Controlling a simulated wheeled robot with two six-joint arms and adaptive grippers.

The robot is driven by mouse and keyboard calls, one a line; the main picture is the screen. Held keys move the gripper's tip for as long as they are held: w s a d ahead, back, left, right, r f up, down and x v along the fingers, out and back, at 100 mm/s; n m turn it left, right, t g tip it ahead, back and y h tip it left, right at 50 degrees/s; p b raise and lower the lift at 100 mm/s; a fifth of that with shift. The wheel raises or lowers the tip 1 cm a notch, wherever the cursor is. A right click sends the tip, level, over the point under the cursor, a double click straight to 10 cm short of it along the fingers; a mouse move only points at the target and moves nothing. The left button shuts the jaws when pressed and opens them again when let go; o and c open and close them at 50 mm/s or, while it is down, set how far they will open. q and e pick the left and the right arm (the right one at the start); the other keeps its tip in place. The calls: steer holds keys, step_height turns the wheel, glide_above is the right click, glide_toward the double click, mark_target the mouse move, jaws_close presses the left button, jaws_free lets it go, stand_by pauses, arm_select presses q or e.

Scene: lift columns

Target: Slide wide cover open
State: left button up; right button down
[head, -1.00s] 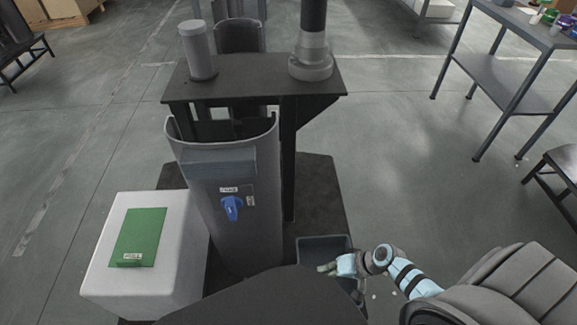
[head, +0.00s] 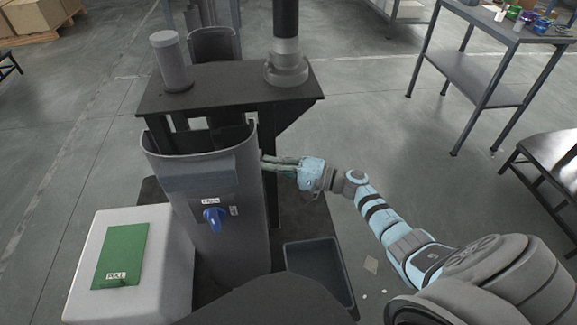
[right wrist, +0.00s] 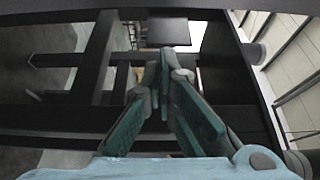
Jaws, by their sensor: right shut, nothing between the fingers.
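The wide cover (head: 222,240) is a tall, curved grey shell standing upright in front of the dark lift column. It has a thick band across its upper part and a blue handle (head: 213,216) with small labels on its face. My right gripper (head: 268,161) is shut and empty at the cover's upper right edge. Whether it touches the edge cannot be told. In the right wrist view its green-padded fingers (right wrist: 164,60) meet at the tips, among dark frame bars. My left gripper is not in view.
A white box (head: 170,285) with a green labelled panel (head: 121,256) stands left of the cover. An open grey bin (head: 318,262) lies right of it. A dark top plate (head: 225,86) carries two cylinders.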

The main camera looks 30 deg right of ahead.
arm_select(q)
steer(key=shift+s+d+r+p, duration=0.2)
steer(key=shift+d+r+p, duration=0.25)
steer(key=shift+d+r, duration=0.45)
arm_select(e)
steer(key=s, duration=0.1)
steer(key=s+a, duration=0.1)
steer(key=s, duration=0.1)
steer(key=shift+a, duration=0.15)
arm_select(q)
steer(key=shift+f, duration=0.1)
